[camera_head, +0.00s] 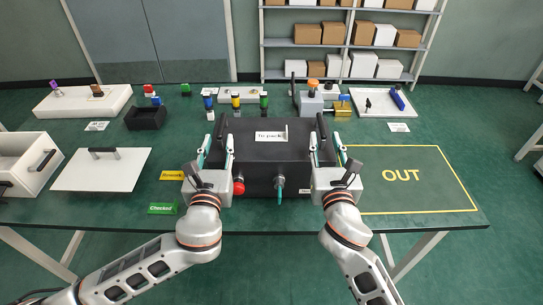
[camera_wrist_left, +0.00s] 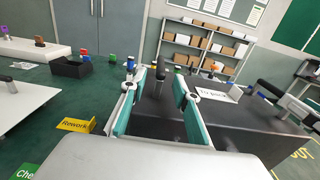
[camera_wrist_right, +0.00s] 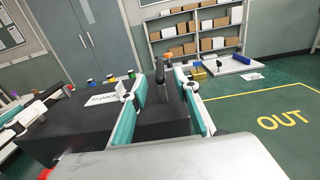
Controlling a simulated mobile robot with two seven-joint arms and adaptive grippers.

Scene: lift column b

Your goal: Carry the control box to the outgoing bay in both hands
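The dark control box (camera_head: 268,162) sits on the table in the middle of the head view. It has a "To pack" label on top, a red knob on its front and a black handle at each side. My left gripper (camera_head: 217,142) is open at the box's left handle (camera_head: 222,126), its fingers apart on either side. My right gripper (camera_head: 326,142) is open at the right handle (camera_head: 321,126), likewise straddling it. I cannot tell whether any finger touches a handle. The outgoing bay (camera_head: 420,197), outlined in yellow and marked "OUT", is to the right and empty.
A white panel (camera_head: 75,172) and yellow "Rework" (camera_head: 171,175) and green "Checked" (camera_head: 162,208) signs lie left of the box. Small coloured parts, a black bin (camera_head: 146,118) and a white tray (camera_head: 372,102) stand behind. The table's front edge is close to the box.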

